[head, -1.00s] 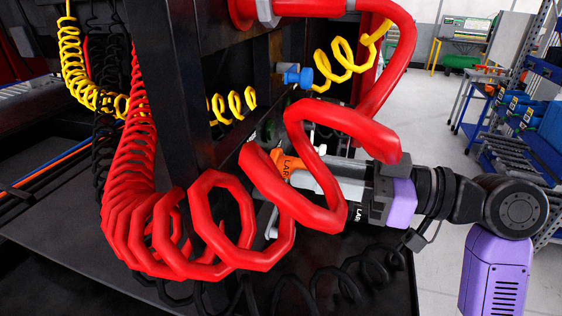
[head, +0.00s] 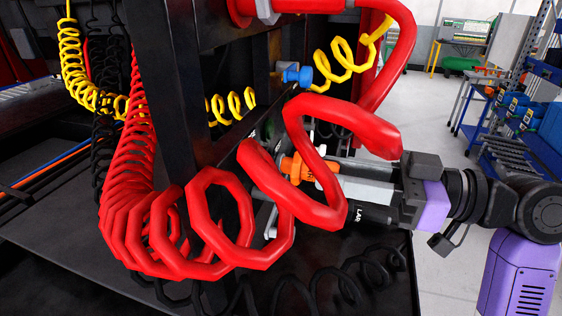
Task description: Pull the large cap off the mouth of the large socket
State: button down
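My gripper (head: 338,182) reaches in from the right, its pale grey fingers pointing left. A black cylinder marked "LAR" (head: 375,213) lies just below the fingers. I cannot tell whether it is the large socket. The cap's left end and any socket mouth there are hidden or unclear.
A thick red coiled hose (head: 240,215) loops in front of the gripper's fingers. A blue fitting (head: 297,76) with a yellow coil (head: 345,62) is above. A black frame post (head: 172,100) stands left. Black coils (head: 350,280) lie below. Open floor is at right.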

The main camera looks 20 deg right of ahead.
jog(key=v, duration=0.3)
jog(key=shift+d, duration=0.1)
dwell(0.3)
jog(key=shift+s, duration=0.1)
